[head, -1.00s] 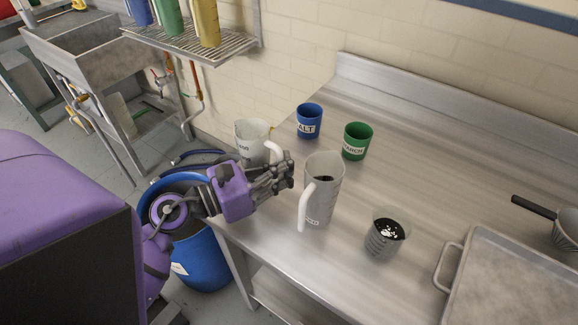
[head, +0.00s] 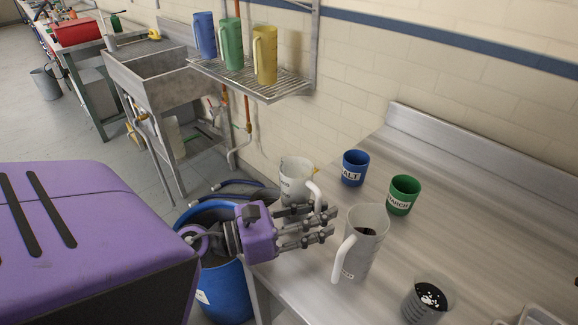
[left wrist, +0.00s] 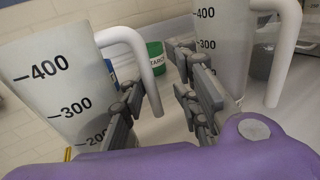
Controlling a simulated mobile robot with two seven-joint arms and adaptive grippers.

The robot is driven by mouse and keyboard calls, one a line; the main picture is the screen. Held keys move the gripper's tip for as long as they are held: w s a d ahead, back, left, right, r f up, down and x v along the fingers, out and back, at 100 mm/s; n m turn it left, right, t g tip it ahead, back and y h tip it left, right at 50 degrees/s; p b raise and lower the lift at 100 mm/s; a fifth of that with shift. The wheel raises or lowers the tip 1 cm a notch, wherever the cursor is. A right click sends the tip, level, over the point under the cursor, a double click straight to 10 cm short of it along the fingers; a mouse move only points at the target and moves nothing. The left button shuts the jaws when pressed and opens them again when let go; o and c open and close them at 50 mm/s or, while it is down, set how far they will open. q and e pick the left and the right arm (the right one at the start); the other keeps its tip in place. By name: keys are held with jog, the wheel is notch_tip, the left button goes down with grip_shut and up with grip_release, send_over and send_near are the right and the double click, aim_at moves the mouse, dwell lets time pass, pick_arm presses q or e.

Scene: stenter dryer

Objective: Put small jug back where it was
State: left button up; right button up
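A pale measuring jug (head: 296,178) with a white handle stands at the table's left end, behind my left gripper (head: 328,228); its base is partly hidden. A second pale jug (head: 366,250), with dark contents and a handle facing left, stands just right of the fingertips. Neither is marked as the small jug. In the left wrist view, the first jug (left wrist: 50,85) is at left and the second jug (left wrist: 222,45) at right. My left gripper's fingers (left wrist: 160,112) are apart, with the first jug's handle showing beyond the gap. I see no grip on it. My right gripper is out of view.
A blue SALT cup (head: 355,167) and a green STARCH cup (head: 403,195) stand farther back. A small beaker (head: 428,300) with dark and white contents is front right. A wire shelf (head: 270,92) holds blue, green and yellow jugs. A blue barrel (head: 226,290) stands beside the table.

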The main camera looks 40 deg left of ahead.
pick_arm(q)
jog(key=b+v, duration=0.2)
jog(key=v, duration=0.6)
jog(key=shift+s+a+f, duration=0.15)
jog(key=shift+s, duration=0.05)
jog(key=shift+s+a, duration=0.15)
jog(key=shift+s, duration=0.2)
jog(key=shift+s+a, duration=0.1)
jog(key=shift+s, duration=0.05)
dwell(0.5)
dwell(0.5)
